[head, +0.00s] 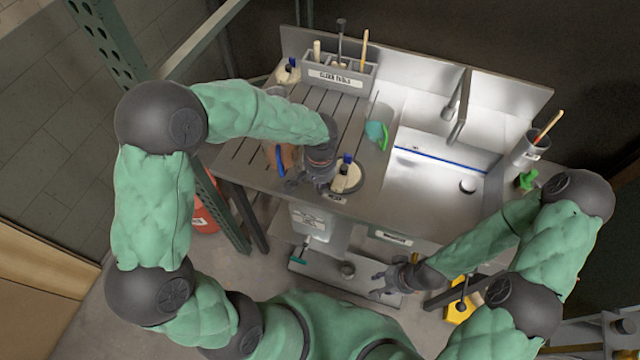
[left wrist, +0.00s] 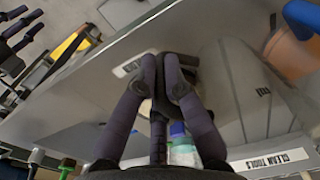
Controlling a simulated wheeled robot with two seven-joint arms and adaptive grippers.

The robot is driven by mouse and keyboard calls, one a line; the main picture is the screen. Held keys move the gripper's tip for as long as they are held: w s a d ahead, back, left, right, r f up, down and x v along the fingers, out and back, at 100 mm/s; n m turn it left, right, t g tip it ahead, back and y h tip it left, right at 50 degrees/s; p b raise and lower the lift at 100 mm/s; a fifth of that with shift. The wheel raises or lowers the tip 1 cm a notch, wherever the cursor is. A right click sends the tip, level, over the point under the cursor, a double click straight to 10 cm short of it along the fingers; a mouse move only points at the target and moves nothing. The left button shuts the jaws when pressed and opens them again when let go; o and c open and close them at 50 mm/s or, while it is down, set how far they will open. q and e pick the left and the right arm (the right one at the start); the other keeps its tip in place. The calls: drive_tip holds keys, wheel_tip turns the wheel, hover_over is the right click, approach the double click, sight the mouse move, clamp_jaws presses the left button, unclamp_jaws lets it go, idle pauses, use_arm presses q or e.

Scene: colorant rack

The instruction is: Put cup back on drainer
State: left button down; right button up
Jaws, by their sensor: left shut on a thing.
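My left gripper (head: 300,182) points down at the front edge of the slotted drainer (head: 238,152) in the head view. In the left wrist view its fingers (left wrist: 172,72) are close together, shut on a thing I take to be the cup. A pale, see-through shape (left wrist: 232,75) with dark marks shows just right of the fingers and may be the cup's wall; its outline is hard to make out. In the head view the gripper and arm hide the cup. My right gripper (head: 390,281) is open and empty, in front of the counter, lower right.
A cream pot with a blue top (head: 347,178) stands close right of my left gripper; an orange thing (head: 285,156) is on its left. The clean tools box (head: 336,78) stands at the back.

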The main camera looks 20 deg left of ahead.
use_arm(q)
drive_tip(key=shift+f, duration=0.2)
drive_tip(key=c, duration=1.3)
unclamp_jaws()
drive_tip(key=shift+c, duration=0.2)
drive_tip(key=shift+r, duration=0.1)
drive_tip(key=shift+r, duration=0.3)
wheel_tip(320, 180, up, 12)
drive_tip(key=shift+f+p, duration=0.2)
drive_tip(key=shift+p, duration=1.05)
